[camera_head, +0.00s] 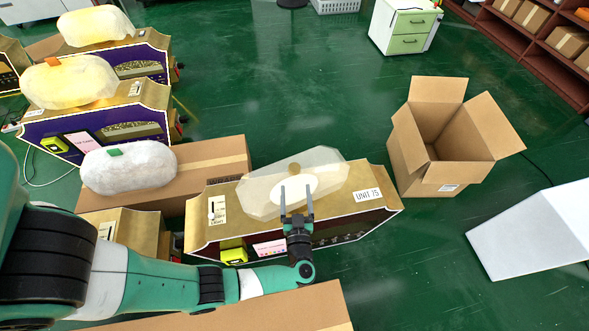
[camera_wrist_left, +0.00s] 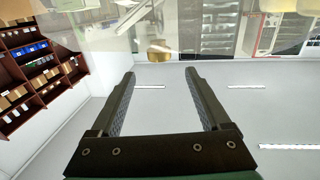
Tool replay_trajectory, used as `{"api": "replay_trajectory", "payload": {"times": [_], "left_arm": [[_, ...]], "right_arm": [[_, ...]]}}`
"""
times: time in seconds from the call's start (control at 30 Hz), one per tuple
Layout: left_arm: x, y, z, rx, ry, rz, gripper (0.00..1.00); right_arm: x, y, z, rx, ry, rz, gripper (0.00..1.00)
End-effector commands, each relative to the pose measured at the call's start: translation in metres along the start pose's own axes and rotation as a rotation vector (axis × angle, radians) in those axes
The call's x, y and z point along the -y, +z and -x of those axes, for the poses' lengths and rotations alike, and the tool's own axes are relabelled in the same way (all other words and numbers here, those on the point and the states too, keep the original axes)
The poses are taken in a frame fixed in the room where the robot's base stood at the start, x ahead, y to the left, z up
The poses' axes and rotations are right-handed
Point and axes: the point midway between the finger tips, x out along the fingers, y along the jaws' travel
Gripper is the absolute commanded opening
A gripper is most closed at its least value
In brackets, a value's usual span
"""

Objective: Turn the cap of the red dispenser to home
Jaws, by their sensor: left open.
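A dispenser (camera_head: 222,232) with a gold top, a dark red front and a "UNIT 75" label stands in the middle of the head view. A clear faceted bottle (camera_head: 330,165) rests on it, with a brownish gold round cap (camera_head: 294,169). My left gripper (camera_head: 297,190) is open and empty, its two fingers pointing at the bottle just short of the cap in the picture. In the left wrist view the gold cap (camera_wrist_left: 159,50) shows beyond and between the open fingertips. I cannot tell how the cap is turned. My right gripper is in neither view.
Purple-fronted dispensers with an orange cap (camera_head: 54,61) and a green cap (camera_head: 115,152) on pale bottles stand at left. An open cardboard box (camera_head: 440,172) is at right, beside a white slanted panel (camera_head: 530,230). Closed cartons lie behind and in front. Green floor is free between.

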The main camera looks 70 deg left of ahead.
Motion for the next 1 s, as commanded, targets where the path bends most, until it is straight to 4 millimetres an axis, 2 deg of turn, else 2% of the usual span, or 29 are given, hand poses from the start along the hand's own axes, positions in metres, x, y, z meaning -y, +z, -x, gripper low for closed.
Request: {"api": "replay_trajectory", "payload": {"times": [0.2, 0.4, 0.53, 0.77, 0.87, 1.0], "left_arm": [[0.001, 0.004, -0.051, -0.002, -0.007, 0.004, 0.80], [0.001, 0.003, -0.085, -0.001, -0.004, 0.003, 0.80], [0.001, 0.001, -0.094, -0.001, -0.002, 0.002, 0.80], [0.000, 0.000, -0.095, -0.001, 0.000, 0.001, 0.80], [0.000, 0.000, -0.095, -0.001, 0.000, 0.001, 0.66], [0.000, 0.000, -0.095, -0.001, 0.000, 0.001, 0.41]], "right_arm": [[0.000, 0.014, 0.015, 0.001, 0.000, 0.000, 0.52], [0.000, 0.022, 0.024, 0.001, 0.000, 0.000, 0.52], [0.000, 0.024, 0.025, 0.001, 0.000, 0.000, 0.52], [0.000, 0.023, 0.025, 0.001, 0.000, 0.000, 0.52], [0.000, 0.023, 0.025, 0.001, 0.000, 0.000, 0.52], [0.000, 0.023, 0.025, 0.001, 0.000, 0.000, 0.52]]}}
